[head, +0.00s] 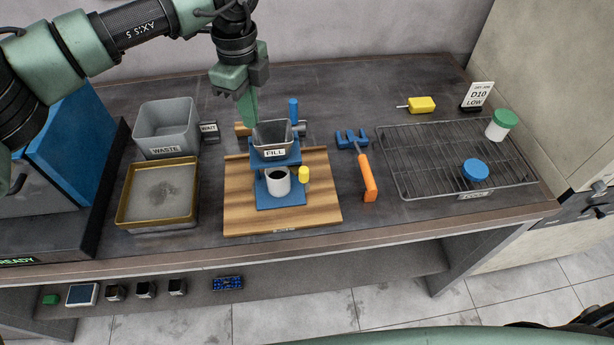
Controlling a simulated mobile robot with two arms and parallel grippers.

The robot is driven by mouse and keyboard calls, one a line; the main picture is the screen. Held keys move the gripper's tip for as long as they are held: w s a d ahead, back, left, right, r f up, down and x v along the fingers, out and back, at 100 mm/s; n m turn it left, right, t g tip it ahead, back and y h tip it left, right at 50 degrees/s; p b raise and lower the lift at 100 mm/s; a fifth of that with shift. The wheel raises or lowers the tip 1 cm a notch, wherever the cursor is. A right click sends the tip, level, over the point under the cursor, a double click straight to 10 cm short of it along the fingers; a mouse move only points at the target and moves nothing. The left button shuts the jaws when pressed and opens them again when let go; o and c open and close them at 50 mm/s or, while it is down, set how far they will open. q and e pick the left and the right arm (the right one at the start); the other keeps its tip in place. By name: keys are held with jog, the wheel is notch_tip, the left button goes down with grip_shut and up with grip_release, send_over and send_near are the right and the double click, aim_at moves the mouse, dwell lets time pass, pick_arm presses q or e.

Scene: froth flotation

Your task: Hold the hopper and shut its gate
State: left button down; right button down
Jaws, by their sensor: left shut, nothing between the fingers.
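The grey hopper (273,149), labelled FILL, sits in a blue stand (281,196) on a wooden board (237,190). A white cup (278,183) with dark contents stands below the hopper. A small yellow knob (303,174) shows at the stand's lower right, and a blue upright handle (293,109) behind the hopper's right side. I cannot tell which part is the gate, or its position. My left gripper (251,121) points down at the hopper's back left rim, shut and empty; whether it touches the rim is unclear. My right gripper is not in view.
Left of the board are a grey WASTE bin (165,127) and a brass-rimmed tray (157,195). To the right are a blue holder (352,139), an orange-handled tool (368,180) and a wire rack (440,160) with lidded jars. The back of the table is mostly clear.

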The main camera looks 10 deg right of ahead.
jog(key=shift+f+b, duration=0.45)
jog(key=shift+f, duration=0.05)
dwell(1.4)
